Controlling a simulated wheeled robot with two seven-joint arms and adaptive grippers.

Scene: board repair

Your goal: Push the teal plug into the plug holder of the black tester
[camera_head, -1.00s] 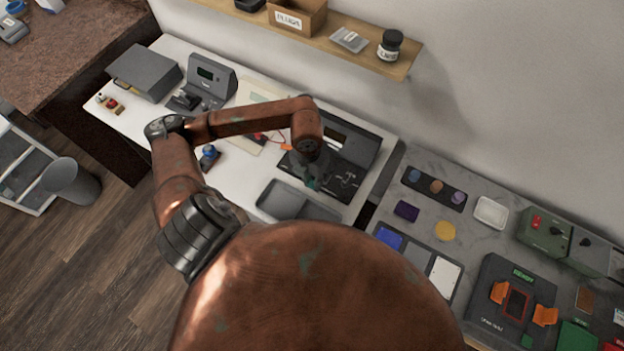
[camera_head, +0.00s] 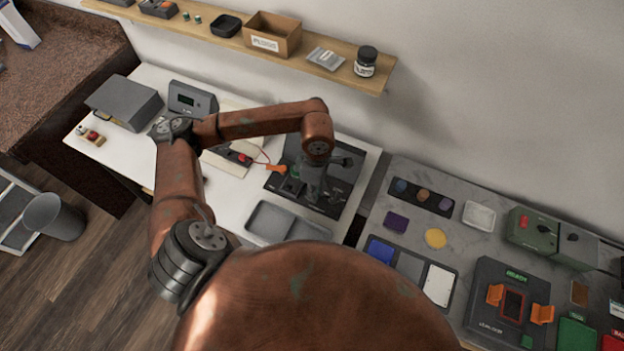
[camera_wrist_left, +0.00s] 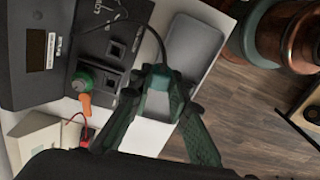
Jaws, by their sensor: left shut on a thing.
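The black tester (camera_head: 347,190) stands on the white bench in the head view. In the left wrist view, the tester (camera_wrist_left: 90,45) lies at the upper left, with two square sockets (camera_wrist_left: 115,48) in its face. Which one is the plug holder I cannot tell. My left gripper (camera_head: 314,190) is over the tester. Its dark green fingers (camera_wrist_left: 157,73) are shut near the tester's edge in the wrist view. A black cord (camera_wrist_left: 150,25) curves from the tester to the fingertips. My right gripper is out of view.
A grey stone bench with coloured parts and a black fixture (camera_head: 480,290) stands to the right.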

